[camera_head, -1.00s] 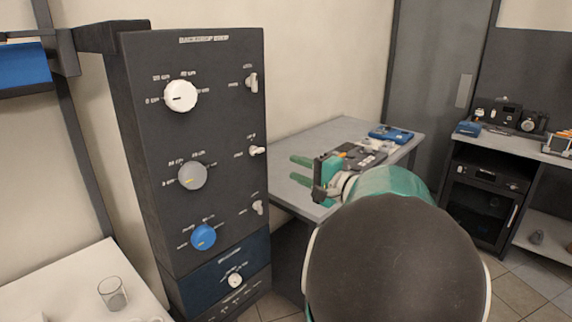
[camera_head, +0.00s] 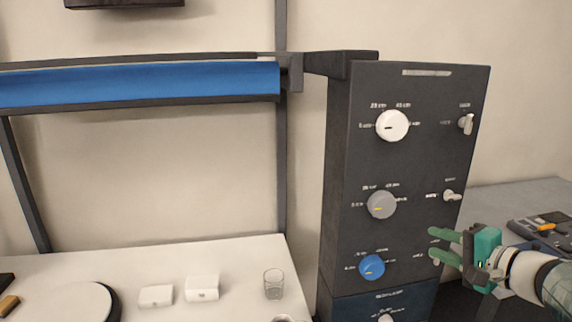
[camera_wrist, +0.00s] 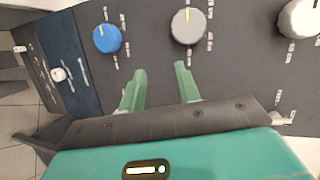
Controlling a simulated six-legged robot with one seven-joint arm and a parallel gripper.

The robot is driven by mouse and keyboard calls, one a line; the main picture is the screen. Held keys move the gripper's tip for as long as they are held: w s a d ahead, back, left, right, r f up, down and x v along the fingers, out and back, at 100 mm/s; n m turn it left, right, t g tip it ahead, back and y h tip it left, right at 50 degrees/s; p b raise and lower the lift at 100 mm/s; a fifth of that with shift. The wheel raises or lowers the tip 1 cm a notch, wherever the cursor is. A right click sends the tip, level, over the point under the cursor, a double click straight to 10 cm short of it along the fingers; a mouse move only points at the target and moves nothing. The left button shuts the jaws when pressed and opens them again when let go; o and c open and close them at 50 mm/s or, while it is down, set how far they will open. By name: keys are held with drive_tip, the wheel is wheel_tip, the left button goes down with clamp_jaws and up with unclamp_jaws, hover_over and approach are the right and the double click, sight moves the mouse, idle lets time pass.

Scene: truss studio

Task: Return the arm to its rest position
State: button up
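My gripper (camera_head: 434,246) is at the right in the head view, its green fingers pointing left toward the lower right of the dark control panel (camera_head: 412,165). In the wrist view my gripper (camera_wrist: 158,80) shows its two fingers apart with nothing between them. Beyond the fingers are the blue knob (camera_wrist: 107,38), the grey knob (camera_wrist: 188,26) and part of the white knob (camera_wrist: 300,18). In the head view the white knob (camera_head: 392,126), grey knob (camera_head: 381,204) and blue knob (camera_head: 371,267) run down the panel. A lower toggle is mostly hidden by the fingers.
Two small toggles (camera_head: 466,124) and (camera_head: 449,196) stick out on the panel's right side. Left of the panel is a white table (camera_head: 230,260) with a clear glass (camera_head: 274,284) and white boxes (camera_head: 202,288). A blue roll (camera_head: 140,86) hangs above. A grey table (camera_head: 520,200) stands right.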

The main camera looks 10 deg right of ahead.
drive_tip(key=s+a+f+n+g+y, duration=0.1)
drive_tip(key=s+a+f+n+g, duration=0.15)
drive_tip(key=a, duration=0.55)
drive_tip(key=s+a+f+n+g, duration=0.1)
drive_tip(key=a+f+n+g, duration=0.2)
drive_tip(key=a, duration=0.6)
drive_tip(key=s+a+f+n+g+h, duration=0.3)
drive_tip(key=s+a+n+h, duration=0.3)
drive_tip(key=s+a+n, duration=0.1)
drive_tip(key=shift+s+f+n, duration=0.35)
drive_tip(key=shift+s+n, duration=0.2)
drive_tip(key=shift+s, duration=0.65)
drive_tip(key=shift+g, duration=0.25)
